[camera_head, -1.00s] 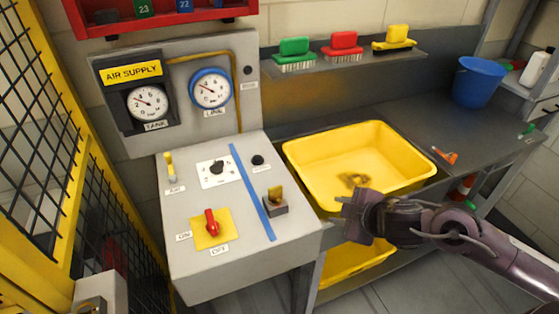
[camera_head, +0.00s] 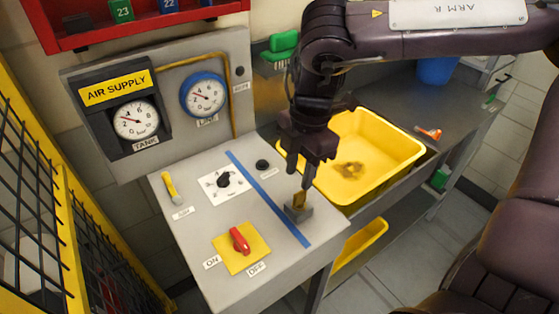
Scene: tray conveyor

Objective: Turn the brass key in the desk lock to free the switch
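The brass key (camera_head: 299,199) stands upright in a small grey lock block (camera_head: 299,214) on the sloped desk panel, right of a blue stripe. The red switch (camera_head: 239,240) sits on a yellow plate between the ON and OFF labels, pointing obliquely between them. My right gripper (camera_head: 300,173) points down just above the key, its two fingers apart with a gap between them. The key's top lies just below the fingertips; I cannot tell whether they touch it. My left gripper is out of view.
A yellow lever (camera_head: 169,186), a black dial (camera_head: 223,181) and a black knob (camera_head: 262,165) are on the same panel. Two gauges stand behind it. A yellow tub (camera_head: 400,142) sits right of the desk, partly behind my arm. Yellow mesh fencing (camera_head: 60,210) is at left.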

